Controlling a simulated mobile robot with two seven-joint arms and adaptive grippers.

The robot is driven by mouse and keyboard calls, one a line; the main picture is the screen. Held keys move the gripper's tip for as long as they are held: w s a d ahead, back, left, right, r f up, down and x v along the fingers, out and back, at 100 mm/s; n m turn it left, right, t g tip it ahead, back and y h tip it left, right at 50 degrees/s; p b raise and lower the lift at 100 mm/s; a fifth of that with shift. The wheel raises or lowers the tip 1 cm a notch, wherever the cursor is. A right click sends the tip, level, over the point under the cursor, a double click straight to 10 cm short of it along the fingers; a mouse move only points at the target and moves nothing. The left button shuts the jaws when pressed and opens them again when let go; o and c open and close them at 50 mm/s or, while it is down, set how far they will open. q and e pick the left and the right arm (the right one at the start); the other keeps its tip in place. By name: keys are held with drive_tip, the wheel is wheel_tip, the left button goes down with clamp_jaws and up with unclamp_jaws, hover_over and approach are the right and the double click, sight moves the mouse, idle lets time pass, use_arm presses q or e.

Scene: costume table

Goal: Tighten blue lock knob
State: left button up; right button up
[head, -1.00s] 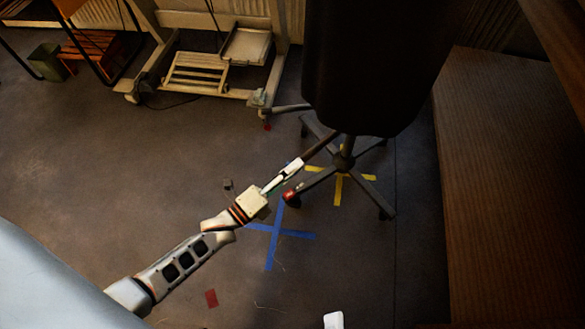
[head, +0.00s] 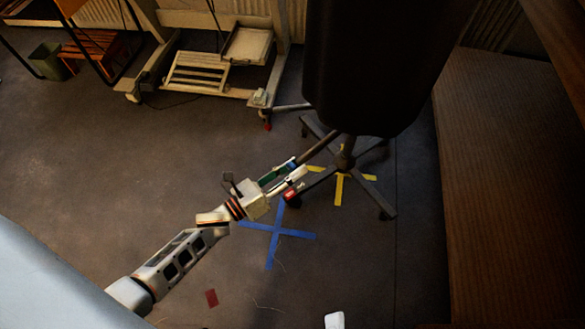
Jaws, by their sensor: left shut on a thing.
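My left gripper (head: 295,171) reaches in from the lower left, beside the stand under the black form (head: 377,65). Its two fingers, one greenish and one pale, are shut around the end of a dark bar (head: 318,149) that slants up to the form's underside. A small speck of blue, apparently the blue lock knob (head: 292,165), shows at the fingertips. Most of it is hidden by the fingers. My right gripper is not in view.
The form's stand (head: 345,160) has splayed dark legs over yellow floor tape (head: 340,190). A blue tape cross (head: 275,234) lies below the gripper. A wooden surface (head: 505,190) fills the right side. A wheeled pale rack (head: 200,75) stands at the back left. Open floor lies left.

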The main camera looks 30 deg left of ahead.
use_arm(q)
drive_tip(key=shift+m, duration=0.3)
idle(0.4)
drive_tip(key=o, duration=1.1)
drive_tip(key=shift+c, duration=0.2)
drive_tip(key=v, duration=1.2)
